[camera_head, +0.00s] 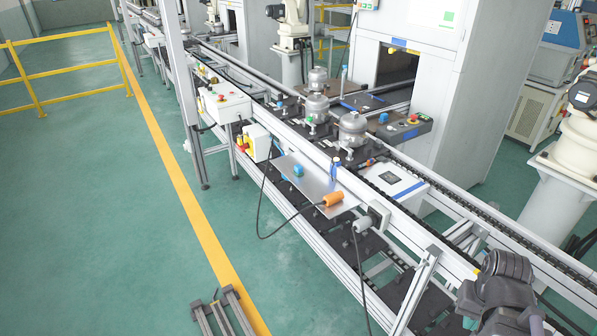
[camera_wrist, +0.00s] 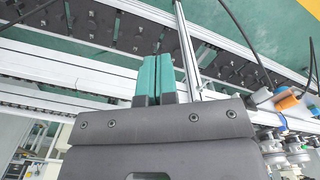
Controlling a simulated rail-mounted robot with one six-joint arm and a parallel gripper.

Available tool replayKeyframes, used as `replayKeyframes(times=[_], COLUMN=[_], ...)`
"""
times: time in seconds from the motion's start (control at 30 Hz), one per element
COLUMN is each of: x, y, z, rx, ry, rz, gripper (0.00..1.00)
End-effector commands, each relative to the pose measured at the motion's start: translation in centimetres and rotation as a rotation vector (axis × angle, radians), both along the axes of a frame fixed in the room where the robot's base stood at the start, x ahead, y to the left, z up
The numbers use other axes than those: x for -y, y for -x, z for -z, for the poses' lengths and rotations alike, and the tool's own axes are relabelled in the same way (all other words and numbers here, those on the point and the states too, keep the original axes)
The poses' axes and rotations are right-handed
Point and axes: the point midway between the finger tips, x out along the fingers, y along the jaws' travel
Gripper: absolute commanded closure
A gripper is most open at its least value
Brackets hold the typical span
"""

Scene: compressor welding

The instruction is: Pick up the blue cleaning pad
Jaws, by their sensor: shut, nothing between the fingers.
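The blue cleaning pad (camera_head: 299,170) appears as a small blue block on the flat metal shelf (camera_head: 290,184) beside the conveyor in the head view. In the wrist view, a small blue patch at the right edge may be the pad, but I cannot tell for sure. My gripper (camera_wrist: 158,58) shows in the wrist view with its two teal fingers together and nothing between them. It is over the conveyor frame, apart from the pad. I cannot make out its fingertips in the head view.
An orange-handled tool (camera_head: 333,199) with a black cable lies at the shelf's near end; it also shows in the wrist view (camera_wrist: 287,102). Silver compressors (camera_head: 352,128) stand on the line behind the shelf. A white box (camera_head: 395,182) sits between the rails. Green floor (camera_head: 90,200) is open at left.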

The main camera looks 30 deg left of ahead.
Motion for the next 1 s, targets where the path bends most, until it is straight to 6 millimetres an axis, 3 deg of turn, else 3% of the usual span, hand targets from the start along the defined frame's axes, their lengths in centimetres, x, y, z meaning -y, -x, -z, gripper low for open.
replayKeyframes(times=[0.07, 0.73, 1.0], x=[0.0, 0.0, 0.4], y=[0.0, 0.0, 0.0], z=[0.0, 0.0, 0.31], rx=[0.0, 0.0, 0.0], ry=[0.0, 0.0, 0.0], rz=[0.0, 0.0, 0.01], gripper=[0.97, 0.33, 0.33])
